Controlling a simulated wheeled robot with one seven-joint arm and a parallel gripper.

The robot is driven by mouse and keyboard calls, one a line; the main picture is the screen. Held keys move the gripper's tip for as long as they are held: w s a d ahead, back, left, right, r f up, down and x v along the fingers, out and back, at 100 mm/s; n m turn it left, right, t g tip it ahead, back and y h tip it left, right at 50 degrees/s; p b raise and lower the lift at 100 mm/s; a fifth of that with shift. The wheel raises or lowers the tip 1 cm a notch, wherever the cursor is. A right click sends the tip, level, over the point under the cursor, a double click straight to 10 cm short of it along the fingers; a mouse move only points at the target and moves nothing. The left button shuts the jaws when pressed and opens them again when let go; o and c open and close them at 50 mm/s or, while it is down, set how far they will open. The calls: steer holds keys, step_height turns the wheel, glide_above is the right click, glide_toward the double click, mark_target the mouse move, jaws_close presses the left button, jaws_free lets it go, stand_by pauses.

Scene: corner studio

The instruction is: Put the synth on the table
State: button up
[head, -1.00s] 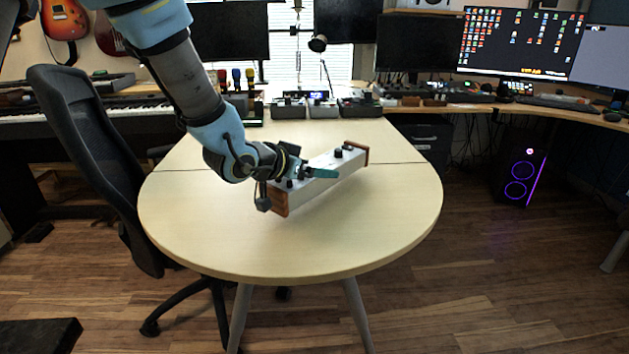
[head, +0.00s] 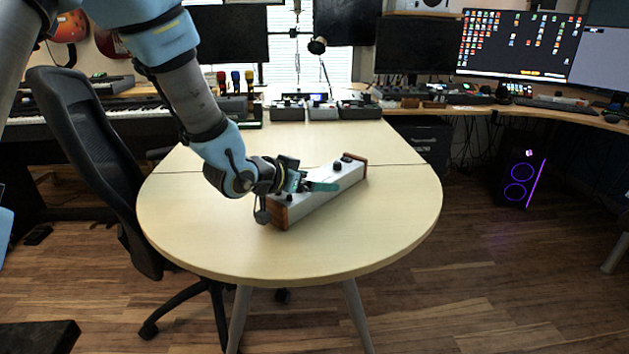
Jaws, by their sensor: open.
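The synth (head: 318,200) is a long, light grey box with brown wooden end panels and dark knobs on top. In the head view it rests on the round end of the light wood table (head: 220,235), lying diagonally. My gripper (head: 318,186) is at the synth's upper left side, over its top. One teal finger shows over the synth's top face; the gripper is open. Whether a finger touches the synth cannot be told. My gripper hides part of the synth's left half.
A black office chair (head: 88,150) stands close to the table's left edge. Several small devices (head: 322,112) sit at the table's far end. A curved desk with monitors (head: 520,45) is at the back right. The table's front and right parts are clear.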

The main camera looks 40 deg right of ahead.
steer(key=v, duration=1.1)
steer(key=shift+a+r+p, duration=0.2)
steer(key=shift+a+p, duration=0.1)
steer(key=shift+a, duration=0.05)
